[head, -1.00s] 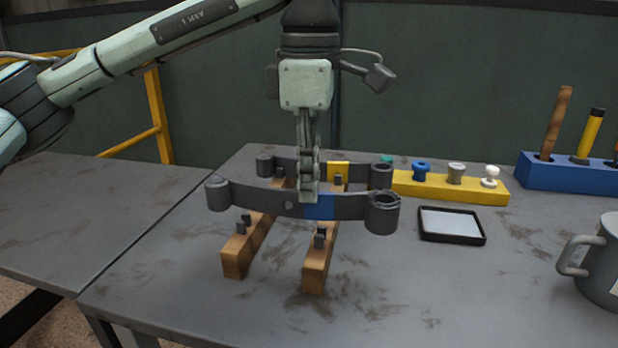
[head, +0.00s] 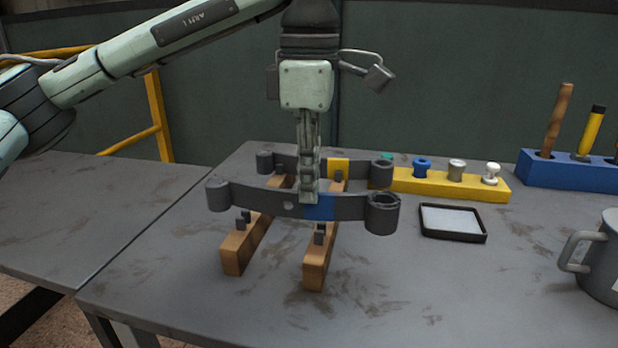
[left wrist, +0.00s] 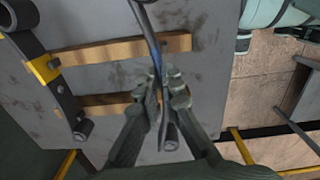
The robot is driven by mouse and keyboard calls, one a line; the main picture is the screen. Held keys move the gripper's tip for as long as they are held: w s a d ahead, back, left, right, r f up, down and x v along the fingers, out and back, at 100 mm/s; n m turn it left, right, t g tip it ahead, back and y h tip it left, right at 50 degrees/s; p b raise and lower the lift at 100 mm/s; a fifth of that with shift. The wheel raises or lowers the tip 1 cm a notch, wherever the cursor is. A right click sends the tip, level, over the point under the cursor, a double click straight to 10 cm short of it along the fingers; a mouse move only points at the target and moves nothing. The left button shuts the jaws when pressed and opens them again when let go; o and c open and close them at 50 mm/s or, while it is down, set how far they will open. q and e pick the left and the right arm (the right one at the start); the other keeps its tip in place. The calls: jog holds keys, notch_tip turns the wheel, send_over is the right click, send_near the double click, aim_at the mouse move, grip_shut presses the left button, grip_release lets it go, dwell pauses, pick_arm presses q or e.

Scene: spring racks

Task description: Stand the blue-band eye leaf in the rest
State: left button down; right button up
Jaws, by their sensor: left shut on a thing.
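The blue-band eye leaf (head: 268,202) is a dark curved bar with an eye at each end and a blue band right of its middle. My left gripper (head: 309,196) is shut on it near the band and holds it level over the rest. In the left wrist view, the fingers (left wrist: 165,90) pinch the leaf (left wrist: 151,40) edge-on. The rest is two wooden rails with dark pegs, the left rail (head: 236,254) and the right rail (head: 315,266). Whether the leaf touches the pegs I cannot tell. My right gripper is not in view.
A yellow-band leaf (head: 338,168) stands across the rails behind. A yellow block (head: 440,186) with several bushings, a black-rimmed tray (head: 452,223), a blue tool block (head: 560,172) and a grey mug (head: 600,262) stand to the right. The table's front is clear.

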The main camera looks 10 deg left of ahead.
aim_at(309, 219)
pick_arm(q)
jog(key=shift+f+b, duration=1.1)
jog(key=shift+f, duration=0.4)
dwell(0.8)
jog(key=c, duration=0.8)
grip_release()
jog(key=shift+c, duration=0.2)
jog(key=shift+r, duration=0.1)
jog(key=shift+r+p, duration=2.8)
jog(key=shift+r, duration=1.05)
